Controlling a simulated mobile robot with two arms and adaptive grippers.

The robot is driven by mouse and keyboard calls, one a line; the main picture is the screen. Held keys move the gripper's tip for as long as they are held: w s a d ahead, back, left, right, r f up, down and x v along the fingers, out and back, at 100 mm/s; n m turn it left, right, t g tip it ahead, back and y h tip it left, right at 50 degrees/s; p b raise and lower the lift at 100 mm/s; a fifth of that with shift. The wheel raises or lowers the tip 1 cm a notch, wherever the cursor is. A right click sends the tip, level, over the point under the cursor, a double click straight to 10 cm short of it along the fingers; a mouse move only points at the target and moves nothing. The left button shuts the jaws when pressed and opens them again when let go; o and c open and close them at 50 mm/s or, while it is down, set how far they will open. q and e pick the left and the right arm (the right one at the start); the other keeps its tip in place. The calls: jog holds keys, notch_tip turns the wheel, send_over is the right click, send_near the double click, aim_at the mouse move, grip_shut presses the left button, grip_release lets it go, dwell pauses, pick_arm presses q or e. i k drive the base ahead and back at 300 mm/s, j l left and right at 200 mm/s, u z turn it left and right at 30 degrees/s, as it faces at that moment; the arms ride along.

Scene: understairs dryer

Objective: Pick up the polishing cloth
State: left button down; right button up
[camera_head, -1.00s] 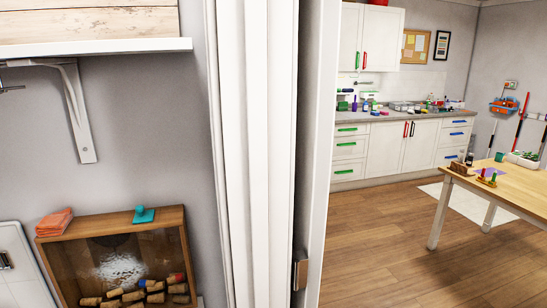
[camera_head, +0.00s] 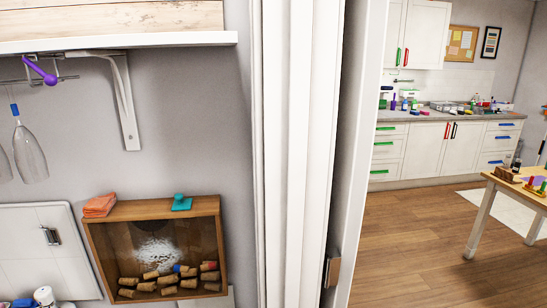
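A folded orange cloth (camera_head: 100,205), which looks like the polishing cloth, lies on the top left of a wooden box (camera_head: 155,209) with a clear front and several corks inside. A teal knobbed object (camera_head: 181,203) sits on the same top, to the right of the cloth. Neither of my grippers shows in the head view.
A white shelf (camera_head: 120,41) on a bracket (camera_head: 125,105) overhangs the box, with a hanging glass (camera_head: 28,150) at left. A white door frame (camera_head: 295,150) stands to the right. Beyond are open wooden floor (camera_head: 420,240), a table (camera_head: 515,189) and kitchen cabinets (camera_head: 425,150).

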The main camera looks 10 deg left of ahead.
aim_at(99, 206)
jog(key=u, duration=1.3)
